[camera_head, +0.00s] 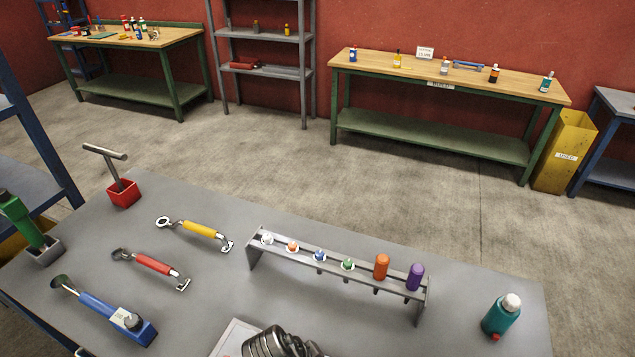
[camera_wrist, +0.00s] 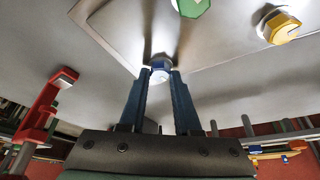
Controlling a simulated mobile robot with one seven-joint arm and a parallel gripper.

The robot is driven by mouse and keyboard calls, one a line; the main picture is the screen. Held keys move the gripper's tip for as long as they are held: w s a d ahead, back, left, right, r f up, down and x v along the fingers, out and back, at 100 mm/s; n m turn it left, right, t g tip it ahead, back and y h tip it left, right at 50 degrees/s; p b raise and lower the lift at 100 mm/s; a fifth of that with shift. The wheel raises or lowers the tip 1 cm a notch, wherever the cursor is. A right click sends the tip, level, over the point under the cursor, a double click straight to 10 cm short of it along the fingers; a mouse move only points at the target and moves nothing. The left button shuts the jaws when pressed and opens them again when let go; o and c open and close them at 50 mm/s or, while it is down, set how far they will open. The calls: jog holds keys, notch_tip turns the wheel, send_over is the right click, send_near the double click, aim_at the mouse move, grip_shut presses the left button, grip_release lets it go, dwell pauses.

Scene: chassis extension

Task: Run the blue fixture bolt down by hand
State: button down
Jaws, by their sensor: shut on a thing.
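In the wrist view, my gripper (camera_wrist: 160,78) is shut on the blue fixture bolt (camera_wrist: 160,65), with a finger on each side of its head. The bolt stands at the pale fixture plate (camera_wrist: 110,22); its shank and how deep it sits are hidden. A green bolt (camera_wrist: 191,6) and a yellow bolt (camera_wrist: 281,26) are on the same plate beyond it. In the head view only a corner of the plate (camera_head: 232,338) shows at the bottom edge, and the blue bolt and my fingertips are out of sight.
On the grey bench (camera_head: 190,275) stand a rack (camera_head: 340,276) of colored tools, a teal bottle (camera_head: 501,317), a red block with a T-handle (camera_head: 123,192), and yellow (camera_head: 200,229), red (camera_head: 152,263) and blue (camera_head: 98,306) hand tools. Bare bench top lies between them.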

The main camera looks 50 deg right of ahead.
jog(key=c, duration=0.6)
grip_release()
jog(key=b+v, duration=0.1)
jog(key=v, duration=1.2)
jog(key=shift+b, duration=0.35)
